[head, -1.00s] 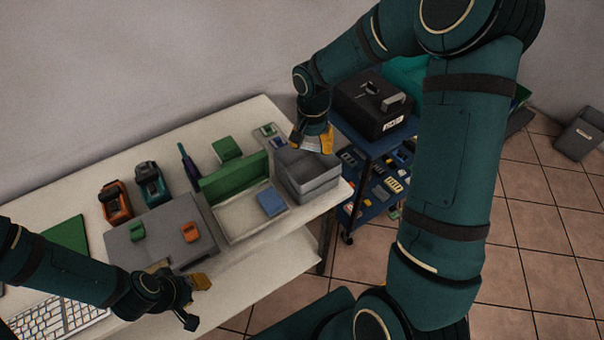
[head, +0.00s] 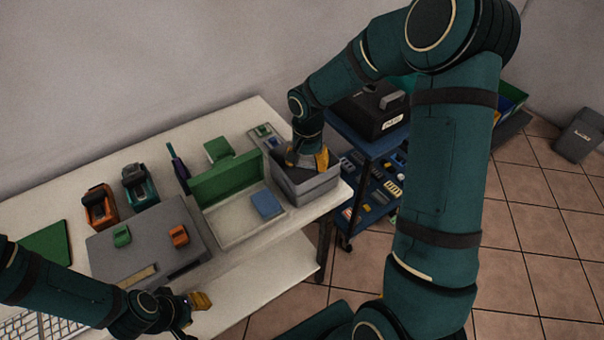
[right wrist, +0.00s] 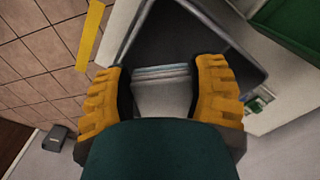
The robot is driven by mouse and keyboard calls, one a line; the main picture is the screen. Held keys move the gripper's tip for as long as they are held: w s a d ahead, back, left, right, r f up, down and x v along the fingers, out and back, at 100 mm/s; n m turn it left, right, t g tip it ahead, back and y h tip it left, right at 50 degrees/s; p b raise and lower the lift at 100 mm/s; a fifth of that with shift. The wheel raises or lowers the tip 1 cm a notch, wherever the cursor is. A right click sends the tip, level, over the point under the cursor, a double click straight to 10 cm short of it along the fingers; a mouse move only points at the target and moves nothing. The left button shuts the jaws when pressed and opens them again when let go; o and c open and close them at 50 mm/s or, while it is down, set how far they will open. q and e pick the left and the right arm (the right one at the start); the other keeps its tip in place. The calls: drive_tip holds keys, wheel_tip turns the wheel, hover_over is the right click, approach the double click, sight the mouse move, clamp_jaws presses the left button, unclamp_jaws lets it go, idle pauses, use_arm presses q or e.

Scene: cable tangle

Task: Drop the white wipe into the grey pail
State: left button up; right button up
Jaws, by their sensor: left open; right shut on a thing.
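The grey pail (head: 310,190) is an open-topped box at the right end of the white table. In the right wrist view the pail (right wrist: 218,30) opens ahead of my fingers. My right gripper (head: 308,160) points down over the pail's mouth, its fingertips about level with the rim or slightly inside. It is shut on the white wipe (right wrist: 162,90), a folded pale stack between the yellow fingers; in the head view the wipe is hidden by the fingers. My left gripper (head: 192,316) is open and empty near the table's front edge, well away from the pail.
Left of the pail, a green-lidded tray (head: 236,217) holds a blue block (head: 266,204). Further left is a grey case (head: 150,243) with a green and an orange piece on it. A blue cart (head: 362,133) with a black box stands beyond the table's right end.

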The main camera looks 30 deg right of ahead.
drive_tip(key=o, duration=1.2)
drive_tip(key=shift+r, duration=0.1)
wheel_tip(320, 180, up, 12)
drive_tip(key=shift+s, duration=0.15)
